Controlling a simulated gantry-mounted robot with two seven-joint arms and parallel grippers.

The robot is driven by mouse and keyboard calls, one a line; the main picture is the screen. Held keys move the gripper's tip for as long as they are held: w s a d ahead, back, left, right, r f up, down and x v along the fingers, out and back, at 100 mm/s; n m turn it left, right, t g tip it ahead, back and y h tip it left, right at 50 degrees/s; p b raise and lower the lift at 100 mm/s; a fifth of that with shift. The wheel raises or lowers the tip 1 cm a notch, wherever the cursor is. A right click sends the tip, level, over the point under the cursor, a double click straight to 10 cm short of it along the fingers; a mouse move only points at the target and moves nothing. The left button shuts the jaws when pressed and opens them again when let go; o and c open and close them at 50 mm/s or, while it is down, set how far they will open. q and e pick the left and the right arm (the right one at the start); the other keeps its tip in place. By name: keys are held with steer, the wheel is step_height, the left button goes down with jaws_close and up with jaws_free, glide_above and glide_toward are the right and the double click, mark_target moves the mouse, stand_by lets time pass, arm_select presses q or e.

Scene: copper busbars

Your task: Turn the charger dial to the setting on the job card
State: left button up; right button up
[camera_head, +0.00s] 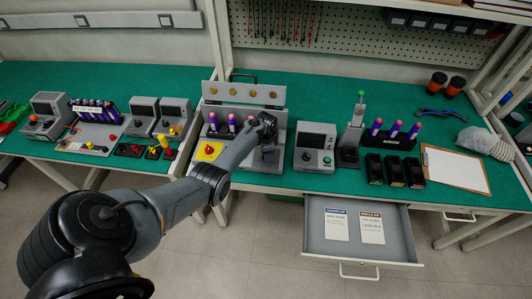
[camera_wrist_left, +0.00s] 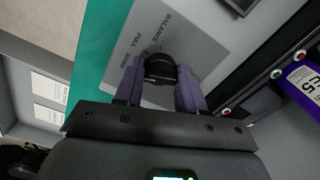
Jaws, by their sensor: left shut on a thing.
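My left gripper (camera_head: 268,150) reaches over the grey charger (camera_head: 273,120), whose lid stands open at mid-bench. In the left wrist view its two purple-grey fingers (camera_wrist_left: 160,82) are shut on a round black dial (camera_wrist_left: 160,66) from both sides. The dial sits on a light grey panel (camera_wrist_left: 205,50) printed with BALANCE, FULL and a third word, hard to read. The dial's exact pointing is unclear. Two printed cards, a left one (camera_head: 336,224) and a right one (camera_head: 372,228), lie in the open drawer; their small text is not legible enough to trust. My right gripper is out of view.
Purple battery cells (camera_head: 231,122) stand in the charger beside a yellow plate with a red knob (camera_head: 208,151). A grey tester (camera_head: 315,147) stands to the right. The open drawer (camera_head: 362,250) juts out below the bench. A clipboard (camera_head: 455,170) lies at right.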

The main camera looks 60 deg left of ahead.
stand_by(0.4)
arm_select(q)
steer(key=o, duration=1.1)
steer(key=shift+c, duration=0.2)
steer(key=shift+r+p, duration=0.3)
steer(key=shift+r, duration=0.2)
step_height(320, 180, up, 10)
steer(key=p, duration=0.2)
steer(key=shift+s+f, duration=0.1)
steer(key=shift+f, duration=0.1)
